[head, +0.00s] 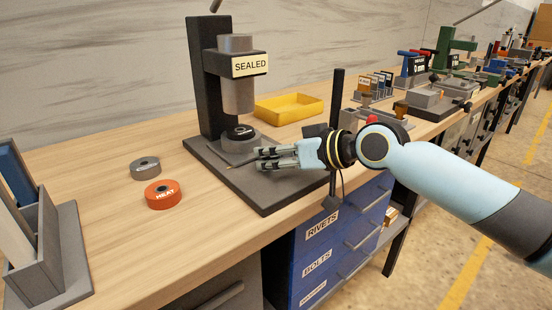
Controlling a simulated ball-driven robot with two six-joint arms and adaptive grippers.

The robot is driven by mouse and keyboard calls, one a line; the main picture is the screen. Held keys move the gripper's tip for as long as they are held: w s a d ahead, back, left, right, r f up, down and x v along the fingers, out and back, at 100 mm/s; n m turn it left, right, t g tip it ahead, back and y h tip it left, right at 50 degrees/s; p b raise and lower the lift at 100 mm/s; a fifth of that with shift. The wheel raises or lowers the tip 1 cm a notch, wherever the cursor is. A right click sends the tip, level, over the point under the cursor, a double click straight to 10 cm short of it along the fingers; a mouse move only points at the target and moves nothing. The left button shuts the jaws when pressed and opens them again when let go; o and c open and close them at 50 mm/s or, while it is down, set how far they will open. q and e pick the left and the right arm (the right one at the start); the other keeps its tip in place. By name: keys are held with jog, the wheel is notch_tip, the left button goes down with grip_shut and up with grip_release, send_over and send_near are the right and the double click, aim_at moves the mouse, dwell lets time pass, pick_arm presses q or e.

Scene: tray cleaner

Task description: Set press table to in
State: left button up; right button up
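The press (210,85) is dark, with a grey ram (237,95) and a sign reading SEALED, and stands on a dark base plate (275,192). Under the ram is the press table (240,146), a grey round block with a dark ring on top. My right gripper (259,157) is low over the base plate, just right of the press table, its fingers pointing left. A thin dark rod shows at its fingertips; I cannot tell whether the fingers are closed on it. My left gripper is not in view.
A grey ring (145,168) and an orange ring marked HEAT (163,195) lie on the wooden bench left of the press. A yellow tray (289,108) is behind. A grey rack (40,245) stands at the left edge. A dark post (337,98) rises behind my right wrist.

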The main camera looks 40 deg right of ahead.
jog(key=o, duration=0.5)
jog(key=shift+w, duration=0.1)
jog(key=shift+d+r, duration=0.1)
jog(key=v, duration=0.6)
jog(key=shift+s+d+r, duration=0.15)
jog(key=shift+s+r, duration=0.15)
jog(key=shift+s, duration=0.4)
